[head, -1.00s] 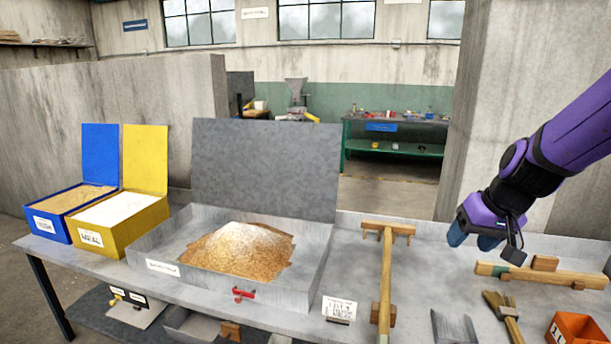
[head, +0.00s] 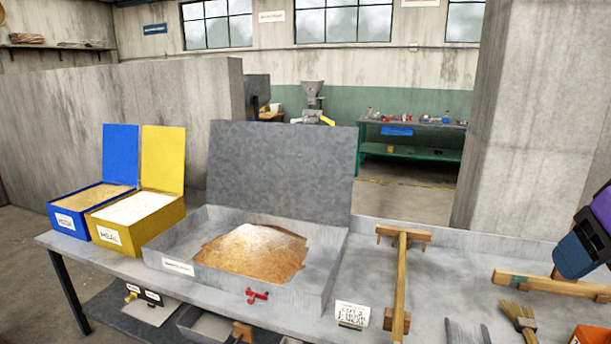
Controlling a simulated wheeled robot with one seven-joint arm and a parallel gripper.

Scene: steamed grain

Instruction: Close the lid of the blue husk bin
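The blue husk bin (head: 67,220) stands at the left end of the grey table, filled with tan husk. Its blue lid (head: 120,157) stands upright, open, at the back edge of the bin. My gripper (head: 582,245) is at the far right edge of the head view, partly cut off by the frame. It is far from the bin, across the whole table. Its fingers point down and to the left, and I cannot tell whether they are apart.
A yellow meal bin (head: 112,238) with its yellow lid (head: 163,160) upright stands right beside the blue bin. A grey tray (head: 220,277) with a heap of grain and a raised grey lid (head: 280,170) fills the middle. A wooden rake (head: 400,285) and brush (head: 520,318) lie right.

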